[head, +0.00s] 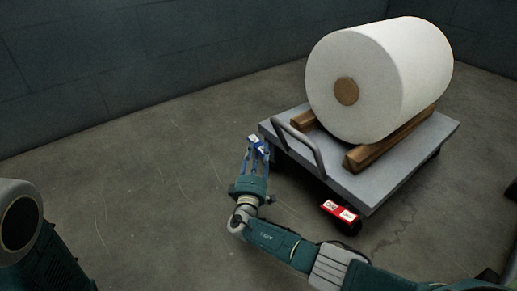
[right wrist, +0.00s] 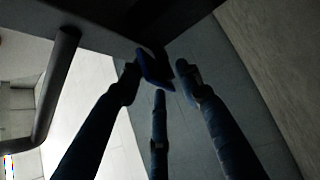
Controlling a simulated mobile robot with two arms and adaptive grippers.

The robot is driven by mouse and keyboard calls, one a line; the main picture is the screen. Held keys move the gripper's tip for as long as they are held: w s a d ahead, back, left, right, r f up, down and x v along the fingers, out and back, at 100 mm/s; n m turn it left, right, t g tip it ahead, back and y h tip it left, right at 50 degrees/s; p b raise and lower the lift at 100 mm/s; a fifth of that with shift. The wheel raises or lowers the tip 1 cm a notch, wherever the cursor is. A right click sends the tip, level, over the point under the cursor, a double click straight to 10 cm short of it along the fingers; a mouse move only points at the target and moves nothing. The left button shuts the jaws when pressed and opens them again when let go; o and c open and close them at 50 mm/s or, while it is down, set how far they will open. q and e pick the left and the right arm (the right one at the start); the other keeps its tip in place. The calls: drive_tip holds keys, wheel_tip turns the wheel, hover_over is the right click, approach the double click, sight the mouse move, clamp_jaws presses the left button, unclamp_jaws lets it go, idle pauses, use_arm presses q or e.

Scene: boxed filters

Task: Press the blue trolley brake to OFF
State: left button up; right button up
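The blue trolley brake (head: 258,143) is a small blue pedal with a white label at the near left corner of the grey trolley (head: 385,185). My right gripper (head: 256,148) is at this pedal and partly covers it in the head view. In the right wrist view the dark blue pedal (right wrist: 154,68) lies between the tips of my right gripper's fingers (right wrist: 158,76), which are spread apart. I cannot tell whether they touch it. The label's wording and the pedal's tilt are too small or dark to read. My left gripper is out of view.
A red pedal (head: 340,211) with white labels sits at the trolley's front corner. A big white roll (head: 375,80) rests on wooden beams (head: 388,140) on the trolley. A grey handle (head: 300,145) rises from its left edge. The floor to the left is clear.

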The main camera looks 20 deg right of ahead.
drive_tip(key=shift+v, duration=2.7)
